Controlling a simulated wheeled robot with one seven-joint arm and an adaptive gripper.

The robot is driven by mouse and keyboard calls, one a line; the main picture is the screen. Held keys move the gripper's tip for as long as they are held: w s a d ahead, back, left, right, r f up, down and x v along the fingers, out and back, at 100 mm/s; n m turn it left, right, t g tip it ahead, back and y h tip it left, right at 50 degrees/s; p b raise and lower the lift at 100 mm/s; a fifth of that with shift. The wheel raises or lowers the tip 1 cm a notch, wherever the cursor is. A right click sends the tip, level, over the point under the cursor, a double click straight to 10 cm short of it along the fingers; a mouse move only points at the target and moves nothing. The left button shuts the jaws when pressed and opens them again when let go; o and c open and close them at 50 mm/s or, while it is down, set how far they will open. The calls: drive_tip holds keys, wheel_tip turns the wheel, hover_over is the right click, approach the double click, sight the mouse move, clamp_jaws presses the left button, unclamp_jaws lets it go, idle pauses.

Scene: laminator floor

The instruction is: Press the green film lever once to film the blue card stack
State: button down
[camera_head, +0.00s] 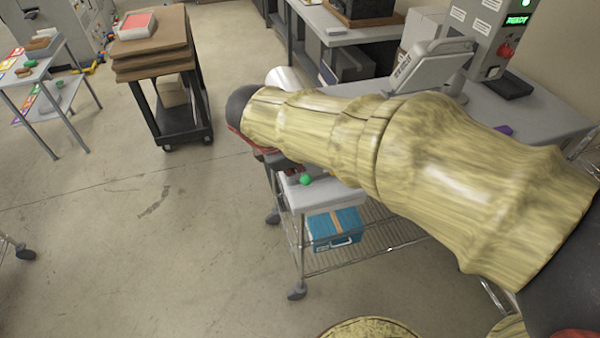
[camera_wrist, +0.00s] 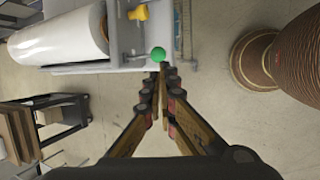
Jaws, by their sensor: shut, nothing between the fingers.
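The green film lever's round knob (camera_wrist: 158,54) shows at the edge of a pale machine (camera_wrist: 118,50) in the wrist view. It also shows in the head view (camera_head: 305,180), just below my arm. My gripper (camera_wrist: 163,72) is shut and empty, its fingertips pointing at the knob and very close to it. I cannot tell whether they touch. In the head view my arm hides most of the gripper and machine. I cannot make out the blue card stack in either view.
A white film roll (camera_wrist: 58,36) lies beside the lever, and a yellow knob (camera_wrist: 137,12) is further along. A blue case (camera_head: 335,228) sits on the wire shelf below. A cart with brown boards (camera_head: 150,65) stands at the back left.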

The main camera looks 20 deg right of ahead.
drive_tip(key=shift+v, duration=1.45)
drive_tip(key=shift+w, duration=0.1)
drive_tip(key=s+d+f+m+t+y+b, duration=0.1)
drive_tip(key=s+d+f+m+y+b, duration=0.1)
drive_tip(key=s+f+m+b, duration=0.4)
drive_tip(key=s+d+f+m+y+b, duration=0.1)
drive_tip(key=s+d+f+m+b, duration=0.2)
drive_tip(key=s+f+m+b, duration=0.4)
drive_tip(key=s+m, duration=0.4)
drive_tip(key=s, duration=0.1)
drive_tip(key=shift+t+y, duration=0.4)
drive_tip(key=shift+s+f, duration=0.1)
drive_tip(key=shift+s, duration=0.05)
